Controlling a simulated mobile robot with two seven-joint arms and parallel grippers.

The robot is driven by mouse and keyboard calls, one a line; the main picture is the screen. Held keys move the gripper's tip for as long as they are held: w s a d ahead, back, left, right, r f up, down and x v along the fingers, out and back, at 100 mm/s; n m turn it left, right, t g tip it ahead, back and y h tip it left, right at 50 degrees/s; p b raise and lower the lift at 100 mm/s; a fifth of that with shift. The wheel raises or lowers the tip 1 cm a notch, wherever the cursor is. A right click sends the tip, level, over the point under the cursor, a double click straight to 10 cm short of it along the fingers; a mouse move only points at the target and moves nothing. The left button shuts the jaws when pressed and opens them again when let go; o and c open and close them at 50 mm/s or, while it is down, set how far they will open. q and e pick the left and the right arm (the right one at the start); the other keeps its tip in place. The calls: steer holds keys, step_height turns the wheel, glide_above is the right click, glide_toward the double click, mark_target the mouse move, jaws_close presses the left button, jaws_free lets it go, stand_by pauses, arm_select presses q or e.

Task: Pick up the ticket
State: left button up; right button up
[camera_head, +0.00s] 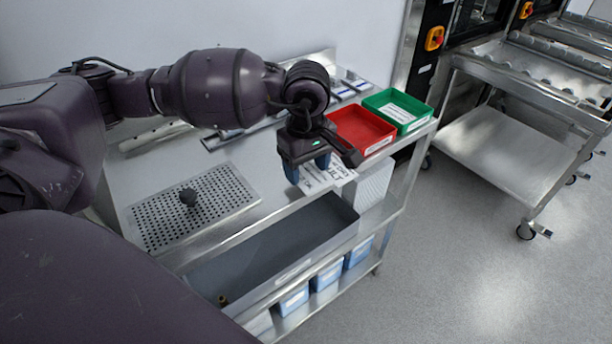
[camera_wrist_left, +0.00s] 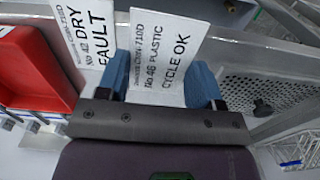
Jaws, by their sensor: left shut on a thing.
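My left gripper (camera_head: 307,168) is over the front right part of the steel cart top, its blue fingers pointing down. In the left wrist view a white ticket (camera_wrist_left: 158,62) reading "No 46 PLASTIC CYCLE OK" lies between the fingers (camera_wrist_left: 160,88), and the gripper is shut on it. A second white ticket (camera_wrist_left: 86,38) reading "No 42 DRY FAULT" is beside it, left of the fingers. In the head view the tickets are partly hidden by the gripper. My right gripper is in neither view.
A red tray (camera_head: 362,130) and a green tray (camera_head: 398,108) stand behind and right of the gripper. A perforated plate (camera_head: 222,200) with a dark knob lies left. A grey trough (camera_head: 270,250) runs along the front, with blue bins (camera_head: 326,274) below.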

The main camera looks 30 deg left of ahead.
mark_target(307, 174)
arm_select(q)
step_height(307, 174, up, 16)
steer(key=shift+r+p, duration=0.25)
steer(key=shift+p, duration=0.45)
jaws_close()
steer(key=o, duration=0.8)
jaws_free()
steer(key=shift+c, duration=0.2)
